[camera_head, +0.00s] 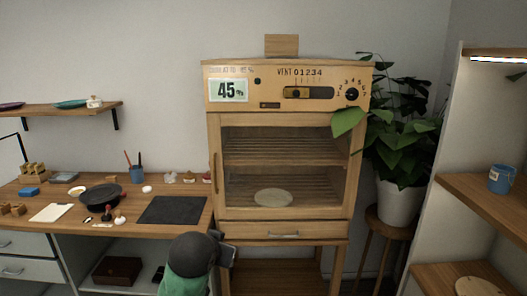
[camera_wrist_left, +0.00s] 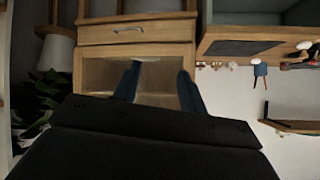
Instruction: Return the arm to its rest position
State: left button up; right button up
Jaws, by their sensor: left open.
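My left gripper (camera_head: 229,249) is at the bottom of the head view, in front of the lower left part of the wooden cabinet (camera_head: 212,150). In the left wrist view, which is upside down, its two dark blue fingers (camera_wrist_left: 157,88) stand apart with nothing seen held between them. The cabinet's glass door and drawer (camera_wrist_left: 135,32) lie beyond the fingers. My left arm's dark joint and green link show below in the head view. My right gripper is not in view.
The desk (camera_head: 150,226) on the left carries a black mat (camera_head: 172,210), a dark pan (camera_head: 99,195) and several small items. A round pale disc (camera_head: 273,197) lies inside the cabinet. A potted plant (camera_head: 398,200) and a shelf unit with a blue mug (camera_head: 501,179) stand right.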

pick_arm(q)
jog(key=s+a+f+g, duration=0.1)
jog(key=s+f+g, duration=0.2)
jog(key=s+f, duration=0.8)
jog(key=s+a+f+n+g, duration=0.1)
jog(key=s+a+f+g, duration=0.1)
jog(key=s+f, duration=0.9)
jog(key=s+a+f+n+g, duration=0.1)
jog(key=s+a+f+g, duration=0.1)
jog(key=s+f, duration=1)
jog(key=s+g, duration=0.1)
jog(key=s, duration=0.2)
jog(key=shift+g, duration=0.4)
